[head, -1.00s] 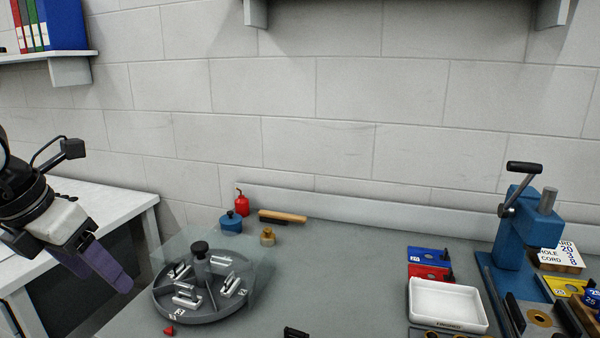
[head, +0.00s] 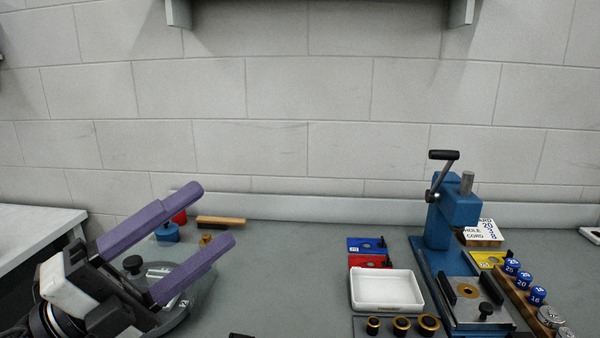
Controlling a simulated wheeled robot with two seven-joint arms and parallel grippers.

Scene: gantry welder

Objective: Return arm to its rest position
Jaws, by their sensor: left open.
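My left gripper (head: 217,216) shows at the lower left of the head view, with two long purple fingers spread apart and nothing between them. It is above the round grey carousel tray (head: 190,318) and hides most of it. A silver part (head: 160,271) and the tray's dark knob (head: 132,264) show past the gripper. My right gripper is not in view.
A blue press (head: 455,215) stands at the right, beside a white tray (head: 386,290), blue and red plates, brass rings (head: 401,325) and a wooden rack of blue-topped pieces (head: 525,290). A brush (head: 221,220) lies near the wall.

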